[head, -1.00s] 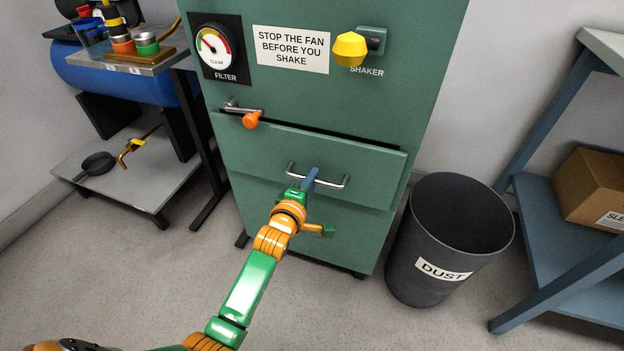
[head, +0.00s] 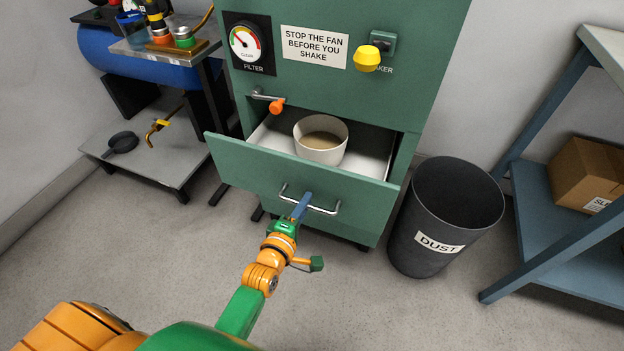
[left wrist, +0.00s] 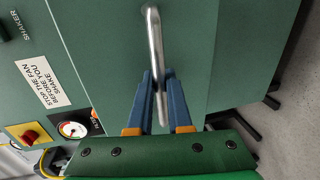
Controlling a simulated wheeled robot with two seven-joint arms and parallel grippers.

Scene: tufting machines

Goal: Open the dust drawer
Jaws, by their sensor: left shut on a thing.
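The dust drawer (head: 262,178) is a green drawer in the green cabinet, pulled well out towards me in the head view. A round white container (head: 308,152) with tan contents stands inside it. My left gripper (head: 303,203) is shut on the drawer's silver bar handle (head: 327,210), near its middle. In the left wrist view the blue fingers (left wrist: 160,95) lie on either side of the handle (left wrist: 154,42). My right gripper is not in view.
An orange-knobbed latch lever (head: 277,105) sits above the drawer. A dark bin (head: 425,262) marked DUST stands close on the right, beside a blue shelf (head: 560,235) with a cardboard box (head: 585,170). A low grey shelf (head: 150,165) is on the left. Floor in front is clear.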

